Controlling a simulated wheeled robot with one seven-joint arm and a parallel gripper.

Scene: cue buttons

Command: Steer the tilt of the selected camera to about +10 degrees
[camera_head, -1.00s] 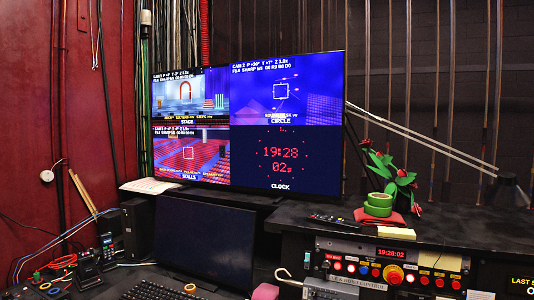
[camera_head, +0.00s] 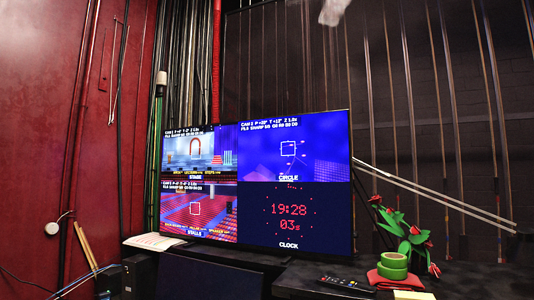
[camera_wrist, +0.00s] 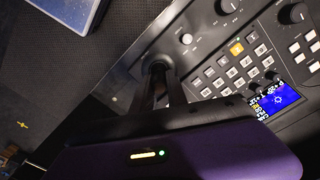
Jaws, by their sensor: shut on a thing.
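The monitor (camera_head: 252,249) shows four panes: stage, stalls, circle and clock. The circle pane (camera_head: 330,135) is blue with a white square reticle. Its small top line appears to read P +20, T +12, though the digits are hard to read. In the wrist view, my gripper (camera_wrist: 160,95) is shut on a dark joystick (camera_wrist: 158,72) that stands up from the grey control panel (camera_wrist: 125,88). The joystick's lower part is largely hidden by the fingers.
Several square buttons, one lit orange (camera_wrist: 237,48), and knobs (camera_wrist: 292,13) lie close to the right of the joystick. Green tape rolls (camera_head: 394,262) and a red-flowered plant (camera_head: 412,240) stand on the desk. A blurred pale thing (camera_head: 333,10) shows at the top of the head view.

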